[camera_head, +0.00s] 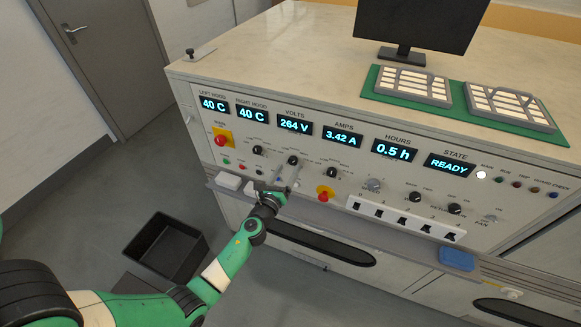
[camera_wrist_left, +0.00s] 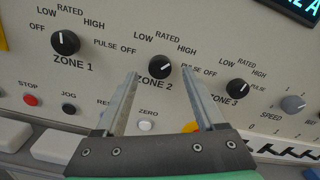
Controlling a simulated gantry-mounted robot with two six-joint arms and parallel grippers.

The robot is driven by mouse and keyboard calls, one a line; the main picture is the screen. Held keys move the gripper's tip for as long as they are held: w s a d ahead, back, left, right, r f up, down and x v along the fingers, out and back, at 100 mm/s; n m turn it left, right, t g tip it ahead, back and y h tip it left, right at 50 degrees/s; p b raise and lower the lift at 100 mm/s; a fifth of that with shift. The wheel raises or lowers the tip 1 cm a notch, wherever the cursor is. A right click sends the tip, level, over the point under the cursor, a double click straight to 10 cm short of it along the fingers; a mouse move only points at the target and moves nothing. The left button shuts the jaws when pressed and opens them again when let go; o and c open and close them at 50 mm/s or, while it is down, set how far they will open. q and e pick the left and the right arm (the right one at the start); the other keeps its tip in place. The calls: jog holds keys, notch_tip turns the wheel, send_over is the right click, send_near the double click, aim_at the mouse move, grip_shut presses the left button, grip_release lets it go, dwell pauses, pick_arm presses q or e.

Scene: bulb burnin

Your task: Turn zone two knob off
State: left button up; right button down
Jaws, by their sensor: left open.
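The zone two knob (camera_wrist_left: 162,67) is a black round knob with a white mark on the control panel, between zone 1 and zone 3. Its mark slants toward the upper right, away from the OFF label at its left. The knob also shows in the head view (camera_head: 293,160). My left gripper (camera_wrist_left: 159,73) is open, its two fingers spread to either side of the knob in the wrist view. I cannot tell how far the tips are from the panel. In the head view the left gripper (camera_head: 287,174) is at the panel just below the knob. My right gripper is not in view.
The zone 1 knob (camera_wrist_left: 65,42) and zone 3 knob (camera_wrist_left: 238,89) stand close on either side. A ledge runs below the panel. A black bin (camera_head: 165,248) stands on the floor.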

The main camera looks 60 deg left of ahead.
aim_at(292, 162)
pick_arm(q)
jog(key=shift+b+x, duration=0.3)
jog(key=shift+x, duration=1.3)
jog(key=shift+c, duration=0.2)
grip_shut()
